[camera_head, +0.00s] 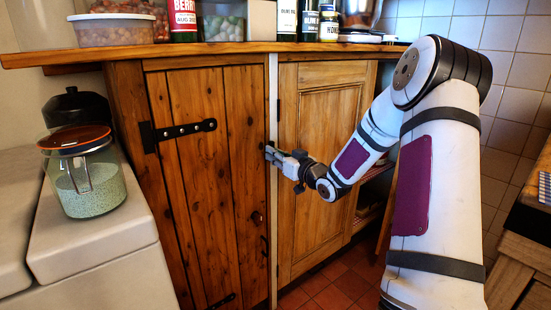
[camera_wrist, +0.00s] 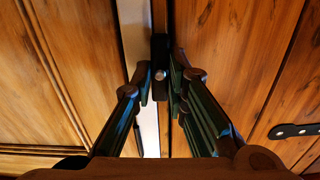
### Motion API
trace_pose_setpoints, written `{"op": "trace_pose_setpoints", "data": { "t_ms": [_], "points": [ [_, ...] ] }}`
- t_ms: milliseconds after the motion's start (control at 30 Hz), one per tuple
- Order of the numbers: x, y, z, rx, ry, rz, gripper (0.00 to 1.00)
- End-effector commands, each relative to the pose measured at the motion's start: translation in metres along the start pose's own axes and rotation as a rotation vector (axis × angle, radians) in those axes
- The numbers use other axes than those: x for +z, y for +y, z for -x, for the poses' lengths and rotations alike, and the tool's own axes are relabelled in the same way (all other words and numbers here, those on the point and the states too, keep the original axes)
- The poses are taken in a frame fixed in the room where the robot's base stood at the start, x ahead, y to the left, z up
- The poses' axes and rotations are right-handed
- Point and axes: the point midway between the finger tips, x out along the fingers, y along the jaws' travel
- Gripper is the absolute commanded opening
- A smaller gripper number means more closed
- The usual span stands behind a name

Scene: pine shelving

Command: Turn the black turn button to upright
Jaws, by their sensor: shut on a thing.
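The black turn button (camera_wrist: 160,50) shows in the wrist view as a narrow dark bar with a bright round screw head. It looks upright, lined up with the pale strip between the two cupboard doors. My gripper (camera_wrist: 161,78) has one finger on each side of the button, shut on it near the screw. In the head view my gripper (camera_head: 271,153) reaches from the right to the seam between the doors and mostly hides the button.
The plank door (camera_head: 205,190) with black strap hinges is on the left, the paneled door (camera_head: 318,180) on the right. Jars and tins stand on the wooden worktop (camera_head: 235,47) above. A glass jar (camera_head: 92,190) stands on the pale ledge at left.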

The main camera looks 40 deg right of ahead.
Motion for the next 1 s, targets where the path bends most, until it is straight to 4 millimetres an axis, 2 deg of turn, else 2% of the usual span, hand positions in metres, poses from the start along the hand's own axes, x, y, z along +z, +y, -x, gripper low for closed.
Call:
{"op": "trace_pose_setpoints", "data": {
  "t_ms": [667, 700, 767, 1000],
  "points": [
    [0.002, 0.0008, 0.0009, 0.002, -0.005, 0.058, 0.0],
    [0.0021, 0.0008, 0.0009, 0.002, -0.005, 0.058, 0.21],
    [0.0019, 0.0008, 0.0008, 0.001, -0.005, 0.058, 0.34],
    [0.0009, 0.0003, 0.0003, 0.001, -0.002, 0.057, 0.34]
  ]
}}
